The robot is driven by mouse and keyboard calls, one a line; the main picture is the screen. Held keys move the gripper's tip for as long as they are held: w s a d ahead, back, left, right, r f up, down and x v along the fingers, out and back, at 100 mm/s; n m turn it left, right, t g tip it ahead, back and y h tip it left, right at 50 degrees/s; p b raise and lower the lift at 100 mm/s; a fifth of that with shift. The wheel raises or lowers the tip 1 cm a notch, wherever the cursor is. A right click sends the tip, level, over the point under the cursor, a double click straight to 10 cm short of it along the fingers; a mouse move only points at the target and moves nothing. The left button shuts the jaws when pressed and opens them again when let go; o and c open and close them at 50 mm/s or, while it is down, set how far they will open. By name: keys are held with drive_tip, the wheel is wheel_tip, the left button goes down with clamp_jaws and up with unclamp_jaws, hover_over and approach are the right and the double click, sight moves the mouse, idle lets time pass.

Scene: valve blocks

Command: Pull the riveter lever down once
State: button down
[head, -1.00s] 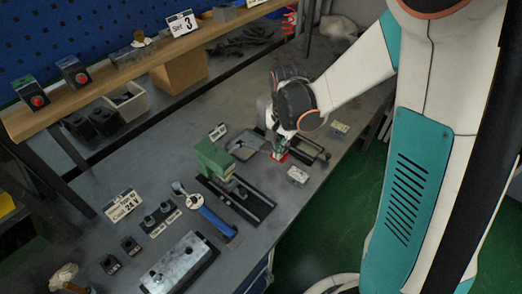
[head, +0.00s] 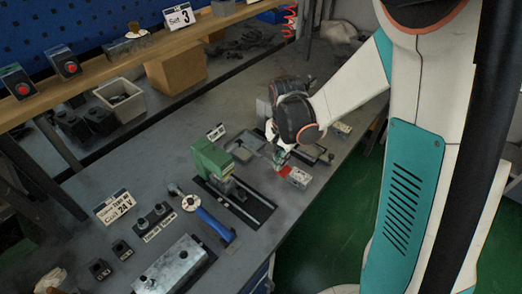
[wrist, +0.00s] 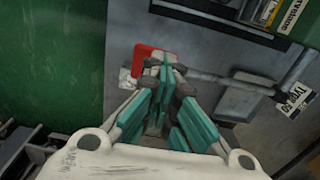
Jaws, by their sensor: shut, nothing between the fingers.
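My gripper (wrist: 160,88) is shut and empty. In the head view its tip (head: 280,157) is low over the bench. A red piece (wrist: 152,60) lies just beyond the fingertips in the wrist view, with a grey rod (wrist: 215,80) running right from near it. This looks like the riveter lever with its red grip, but the fingers hide part of it. In the head view the red piece (head: 284,169) shows just below the gripper. I cannot tell whether the fingers touch it.
A small light box (head: 298,178) stands close to the red piece. A green press (head: 212,160) on a dark rail, a blue-handled tool (head: 215,222) and a metal block (head: 175,265) stand to the left. A shelf (head: 110,62) runs behind. Green floor lies beyond the bench's front edge.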

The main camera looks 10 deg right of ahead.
drive_tip(key=shift+f+b, duration=3.15)
drive_tip(key=shift+f, duration=0.7)
wheel_tip(320, 180, up, 18)
drive_tip(key=p, duration=1.2)
drive_tip(key=shift+r+p, duration=0.2)
drive_tip(key=shift+p, duration=0.1)
drive_tip(key=s+r+n+t+b, duration=0.4)
drive_tip(key=s+n+t+b, duration=0.3)
drive_tip(key=s, duration=0.8)
drive_tip(key=shift+n+b, duration=1.65)
drive_tip(key=shift+n, duration=0.25)
drive_tip(key=shift+f, duration=0.1)
